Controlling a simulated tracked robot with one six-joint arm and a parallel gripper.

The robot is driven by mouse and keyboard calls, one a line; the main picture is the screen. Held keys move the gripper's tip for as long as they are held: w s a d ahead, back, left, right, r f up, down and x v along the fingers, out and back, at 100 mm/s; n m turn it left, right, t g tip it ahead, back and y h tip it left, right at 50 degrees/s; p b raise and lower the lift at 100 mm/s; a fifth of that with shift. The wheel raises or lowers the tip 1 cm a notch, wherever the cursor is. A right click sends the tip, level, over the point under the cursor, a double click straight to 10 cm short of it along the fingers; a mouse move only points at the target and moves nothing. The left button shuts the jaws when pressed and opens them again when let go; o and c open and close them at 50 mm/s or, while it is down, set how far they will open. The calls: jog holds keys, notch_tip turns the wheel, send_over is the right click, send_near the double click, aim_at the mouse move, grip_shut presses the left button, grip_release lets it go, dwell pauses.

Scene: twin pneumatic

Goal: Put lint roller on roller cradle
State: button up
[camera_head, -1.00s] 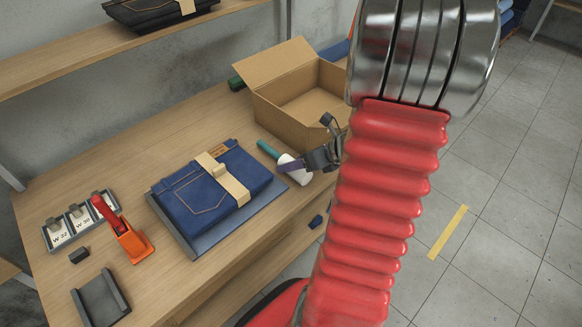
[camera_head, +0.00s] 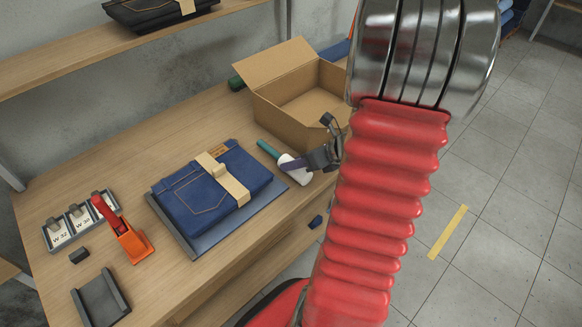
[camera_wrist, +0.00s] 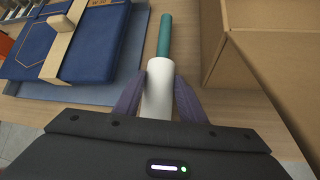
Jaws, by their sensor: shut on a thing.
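The lint roller has a white roll and a teal handle (camera_head: 267,149). It lies on the table between the folded jeans and the cardboard box. My gripper (camera_head: 291,166) is at the white roll in the head view. In the wrist view my gripper (camera_wrist: 158,92) has its two purple fingers closed on both sides of the white roll (camera_wrist: 158,85), and the teal handle (camera_wrist: 164,38) points away. Whether the roller touches the table is hard to tell. A dark grey channel-shaped holder (camera_head: 101,300), which looks like the roller cradle, stands empty at the table's front left.
Folded jeans (camera_head: 200,196) with a paper band lie on a grey board (camera_head: 180,232). An open cardboard box (camera_head: 284,112) stands behind the roller. An orange tool with a red handle (camera_head: 132,245), size-card trays (camera_head: 59,234) and a small dark block (camera_head: 79,255) are left.

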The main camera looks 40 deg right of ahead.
jog(key=shift+c, duration=1.4)
jog(key=shift+r, duration=0.85)
jog(key=s+d, duration=0.2)
jog(key=s, duration=0.6)
jog(key=s+d, duration=0.3)
jog(key=s, duration=0.6)
jog(key=shift+s, duration=0.15)
jog(key=shift+s+f, duration=0.1)
